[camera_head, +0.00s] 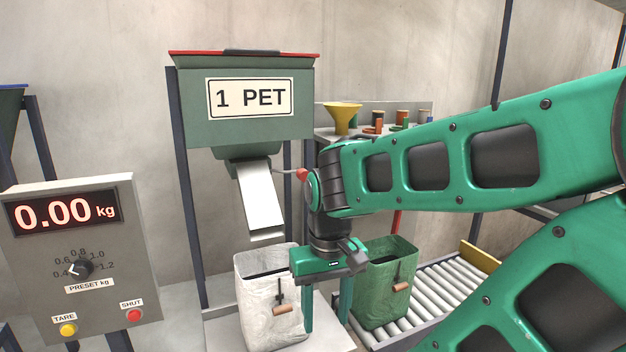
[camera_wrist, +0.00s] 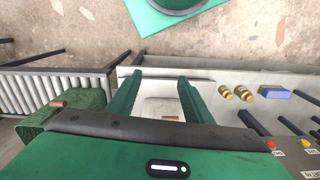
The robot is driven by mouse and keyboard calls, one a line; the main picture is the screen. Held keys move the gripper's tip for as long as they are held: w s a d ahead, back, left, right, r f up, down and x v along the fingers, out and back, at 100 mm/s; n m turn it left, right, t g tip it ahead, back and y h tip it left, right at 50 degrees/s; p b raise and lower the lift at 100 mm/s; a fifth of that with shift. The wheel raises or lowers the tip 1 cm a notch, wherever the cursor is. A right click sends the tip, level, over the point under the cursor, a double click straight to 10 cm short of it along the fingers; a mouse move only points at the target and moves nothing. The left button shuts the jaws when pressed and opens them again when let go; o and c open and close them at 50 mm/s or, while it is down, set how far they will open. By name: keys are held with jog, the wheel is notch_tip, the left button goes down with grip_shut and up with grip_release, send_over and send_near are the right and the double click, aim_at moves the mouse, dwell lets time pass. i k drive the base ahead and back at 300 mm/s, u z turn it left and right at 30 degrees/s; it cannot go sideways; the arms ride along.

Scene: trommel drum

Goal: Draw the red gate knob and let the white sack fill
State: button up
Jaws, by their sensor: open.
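The red gate knob (camera_head: 302,174) sticks out on a rod to the right of the white chute (camera_head: 261,205) under the green hopper labelled 1 PET (camera_head: 245,130). The white sack (camera_head: 262,310) stands upright below the chute with its dark mouth open and a brown toggle on its front. My gripper (camera_head: 327,312) points down, open and empty, beside the white sack's right side and well below the knob. Its two green fingers also show in the wrist view (camera_wrist: 160,85), apart, with a pale surface between them. The knob is not visible there.
At left, a scale box (camera_head: 75,255) reads 0.00 kg, with a preset dial and TARE and SHUT buttons. A yellow funnel (camera_head: 342,117) sits on the bench behind.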

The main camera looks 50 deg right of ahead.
aim_at(303, 174)
jog(key=z, duration=0.4)
jog(key=k, duration=0.85)
jog(key=z, duration=0.5)
jog(key=i, duration=0.5)
jog(key=u, duration=0.05)
